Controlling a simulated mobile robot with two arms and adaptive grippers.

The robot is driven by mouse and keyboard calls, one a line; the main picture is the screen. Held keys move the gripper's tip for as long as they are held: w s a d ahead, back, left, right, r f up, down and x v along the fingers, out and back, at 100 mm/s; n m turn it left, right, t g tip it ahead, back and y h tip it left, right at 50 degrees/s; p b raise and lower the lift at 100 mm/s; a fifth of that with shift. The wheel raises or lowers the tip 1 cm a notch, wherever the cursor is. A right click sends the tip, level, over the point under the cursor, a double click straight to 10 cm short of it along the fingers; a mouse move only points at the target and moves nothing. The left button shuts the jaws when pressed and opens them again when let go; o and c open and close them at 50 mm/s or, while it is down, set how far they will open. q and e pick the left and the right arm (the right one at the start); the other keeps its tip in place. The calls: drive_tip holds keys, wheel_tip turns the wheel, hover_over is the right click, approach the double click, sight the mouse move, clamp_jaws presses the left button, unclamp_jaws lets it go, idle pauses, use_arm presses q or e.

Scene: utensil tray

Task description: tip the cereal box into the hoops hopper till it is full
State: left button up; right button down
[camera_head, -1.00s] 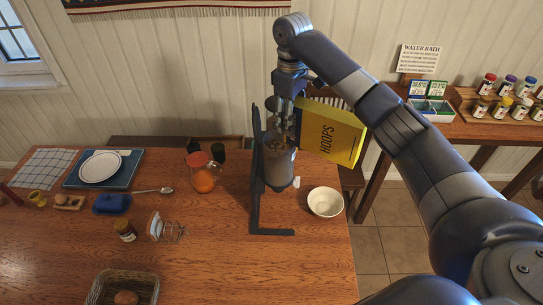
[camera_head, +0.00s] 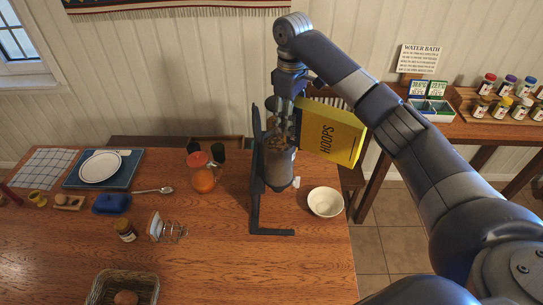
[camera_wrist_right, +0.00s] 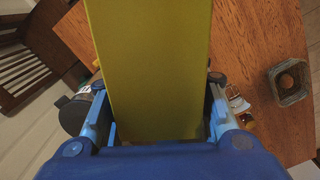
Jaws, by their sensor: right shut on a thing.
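The yellow cereal box (camera_head: 332,133) with HOOPS printed on it lies on its side in the air, at the top right of the hopper. My right gripper (camera_head: 285,127) is shut on it. In the wrist view the box (camera_wrist_right: 150,65) fills the space between the fingers (camera_wrist_right: 158,110). The hopper (camera_head: 279,172) is a greyish cylinder on a dark stand. My left gripper is not in view.
A white bowl (camera_head: 325,201) stands right of the dark stand (camera_head: 256,215), near the table's right edge. An orange jug (camera_head: 204,174) is to the left. A wicker basket (camera_head: 105,287) sits at the front. The table's front middle is clear.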

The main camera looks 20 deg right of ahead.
sight(296, 101)
drive_tip(key=shift+r+t+y, duration=0.3)
drive_tip(key=shift+r+t, duration=0.05)
drive_tip(key=shift+t, duration=0.15)
drive_tip(key=shift+r+t+y+b, duration=0.35)
drive_tip(key=shift+r+t+y, duration=0.2)
drive_tip(key=shift+t, duration=0.25)
wheel_tip(296, 101, up, 2)
drive_tip(key=shift+s+d+r+t+y+b, duration=0.1)
drive_tip(key=shift+s+t+y+b, duration=0.05)
drive_tip(key=shift+t+y+b, duration=0.9)
drive_tip(key=shift+r+t+b, duration=0.2)
drive_tip(key=shift+t+b, duration=0.2)
drive_tip(key=shift+t, duration=0.05)
drive_tip(key=shift+r, duration=0.35)
